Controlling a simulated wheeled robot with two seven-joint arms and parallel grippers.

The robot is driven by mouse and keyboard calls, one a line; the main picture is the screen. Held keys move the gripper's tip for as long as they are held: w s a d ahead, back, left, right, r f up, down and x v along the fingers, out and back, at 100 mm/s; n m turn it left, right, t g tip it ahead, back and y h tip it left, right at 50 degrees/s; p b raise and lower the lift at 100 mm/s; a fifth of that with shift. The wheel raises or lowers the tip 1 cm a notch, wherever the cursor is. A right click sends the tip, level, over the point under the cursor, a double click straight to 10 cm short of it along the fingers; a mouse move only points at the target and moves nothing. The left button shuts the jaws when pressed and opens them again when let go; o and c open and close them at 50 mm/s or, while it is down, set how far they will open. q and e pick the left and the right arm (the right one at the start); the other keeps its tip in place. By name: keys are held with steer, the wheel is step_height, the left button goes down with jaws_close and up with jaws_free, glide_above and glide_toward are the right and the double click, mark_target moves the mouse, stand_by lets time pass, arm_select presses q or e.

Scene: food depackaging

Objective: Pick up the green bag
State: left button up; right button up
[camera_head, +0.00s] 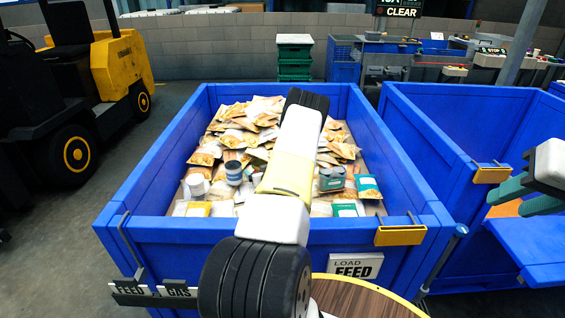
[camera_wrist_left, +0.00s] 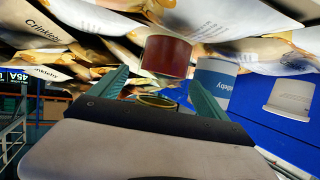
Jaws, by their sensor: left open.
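Two green-and-white bags lie at the near right of the blue feed bin: one (camera_head: 367,187) by the right wall, the other (camera_head: 345,209) nearer the front wall. I cannot tell which is meant, and neither is clear in the left wrist view. My left arm reaches over the bin's middle and hides part of the pile; its gripper is hidden in the head view. In the left wrist view the left gripper (camera_wrist_left: 158,75) is open, with a dark red can (camera_wrist_left: 167,55) beyond its fingertips. My right gripper (camera_head: 523,197) is open and empty at the right edge, outside the feed bin.
The feed bin (camera_head: 150,229) holds many tan packets (camera_head: 240,112) and several cans, including a blue-and-white one (camera_wrist_left: 213,82) and a white one (camera_wrist_left: 290,99). A second blue bin (camera_head: 440,115) stands to the right. A round wooden top (camera_head: 365,300) is in front.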

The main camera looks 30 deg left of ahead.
arm_select(q)
steer(key=shift+w+a+f, duration=0.1)
steer(key=shift+a+f, duration=0.05)
steer(key=c, duration=1.7)
steer(key=shift+c, duration=0.5)
steer(key=shift+r, duration=0.25)
